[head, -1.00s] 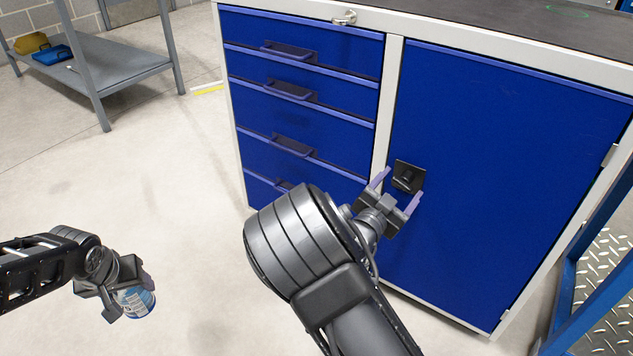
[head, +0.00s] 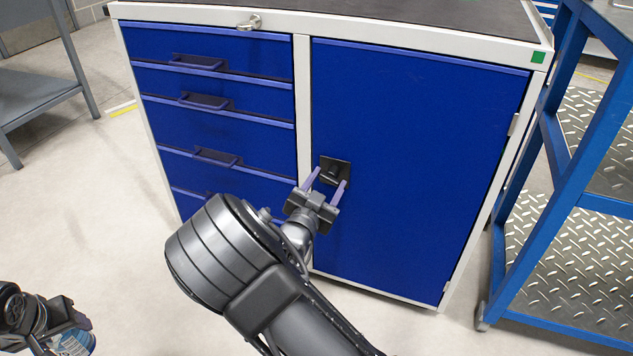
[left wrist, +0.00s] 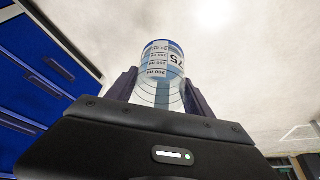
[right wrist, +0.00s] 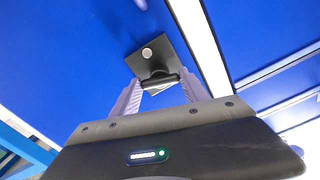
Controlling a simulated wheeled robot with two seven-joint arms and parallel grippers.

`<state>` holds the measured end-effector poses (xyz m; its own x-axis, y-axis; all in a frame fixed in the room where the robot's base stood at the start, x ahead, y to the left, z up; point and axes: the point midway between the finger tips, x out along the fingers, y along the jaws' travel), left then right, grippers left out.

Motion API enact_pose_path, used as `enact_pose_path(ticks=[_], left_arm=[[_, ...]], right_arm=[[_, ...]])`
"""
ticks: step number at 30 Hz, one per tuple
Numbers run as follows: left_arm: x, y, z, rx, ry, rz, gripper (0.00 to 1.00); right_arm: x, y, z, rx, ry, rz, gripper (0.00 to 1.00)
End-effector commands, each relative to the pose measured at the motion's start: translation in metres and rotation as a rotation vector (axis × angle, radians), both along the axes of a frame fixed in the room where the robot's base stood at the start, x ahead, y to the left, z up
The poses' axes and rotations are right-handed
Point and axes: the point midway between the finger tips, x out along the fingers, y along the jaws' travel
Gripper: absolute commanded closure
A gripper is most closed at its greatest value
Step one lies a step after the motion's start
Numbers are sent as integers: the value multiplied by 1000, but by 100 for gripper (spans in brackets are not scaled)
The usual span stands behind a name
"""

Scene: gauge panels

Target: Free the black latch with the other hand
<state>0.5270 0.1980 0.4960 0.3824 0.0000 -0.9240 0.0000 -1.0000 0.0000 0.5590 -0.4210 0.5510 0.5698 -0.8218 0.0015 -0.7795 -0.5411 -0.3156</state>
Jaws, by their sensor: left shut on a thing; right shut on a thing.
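The black latch (head: 334,168) is a square black plate with a small turn handle on the blue cabinet door (head: 415,170), near its left edge. My right gripper (head: 327,181) reaches up to it, its two purple fingers either side of the handle. In the right wrist view the latch plate (right wrist: 150,57) lies just beyond the fingers, which are shut on the handle (right wrist: 160,79). My left gripper (head: 68,330), at the lower left, is shut on a clear-blue labelled container (head: 76,344). The container also shows in the left wrist view (left wrist: 160,72) between the fingers.
A stack of blue drawers (head: 215,125) with handles stands left of the door. A blue-framed rack (head: 560,150) with metal tread shelves stands close on the right. A grey shelf (head: 35,95) is at the far left. The floor at left is clear.

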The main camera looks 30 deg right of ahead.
Motion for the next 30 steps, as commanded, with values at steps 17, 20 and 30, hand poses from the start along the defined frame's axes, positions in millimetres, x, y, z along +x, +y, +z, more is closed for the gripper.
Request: enact_pose_path(ticks=[17, 20, 30], left_arm=[[0, 0, 47, 0, -1, 0, 84], [0, 0, 47, 0, -1, 0, 84], [0, 0, 47, 0, -1, 0, 84]], right_arm=[[0, 0, -1, -192, 280, 1, 88], [0, 0, -1, -192, 280, 1, 46], [0, 0, 0, -190, 278, 0, 25]])
